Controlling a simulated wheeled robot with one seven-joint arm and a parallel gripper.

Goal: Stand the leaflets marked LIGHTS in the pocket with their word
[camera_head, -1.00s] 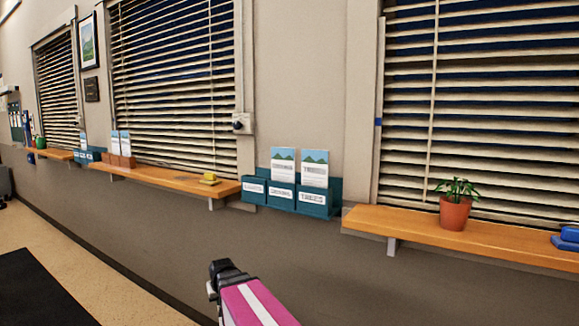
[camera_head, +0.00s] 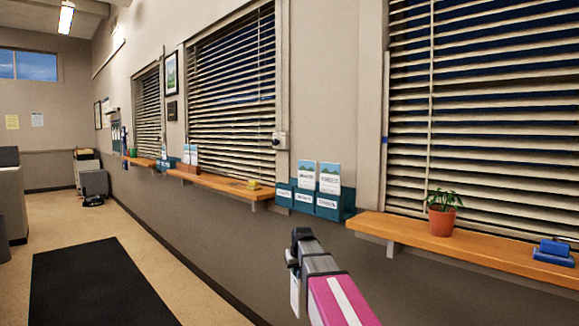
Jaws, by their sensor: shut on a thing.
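My gripper (camera_head: 296,250) is in front of the wall at the lower middle, shut on a thin pale leaflet-like thing (camera_head: 295,293) that hangs below it, seen nearly edge-on. Its word cannot be read. A teal rack (camera_head: 349,203) with three labelled pockets is on the wall beyond, above and to the right of the gripper. Leaflets with a blue and green picture stand in its middle pocket (camera_head: 304,201) and right pocket (camera_head: 327,204). Its left pocket (camera_head: 284,195) shows no leaflet above its rim. The labels are too small to read surely.
A wooden ledge (camera_head: 400,228) at right bears a potted plant (camera_head: 442,215) and a blue object (camera_head: 554,251). Another ledge (camera_head: 215,182) bears a yellow object (camera_head: 254,185) and a brown holder (camera_head: 187,167) with leaflets. The floor (camera_head: 75,222) at left is open, with a black mat (camera_head: 95,285).

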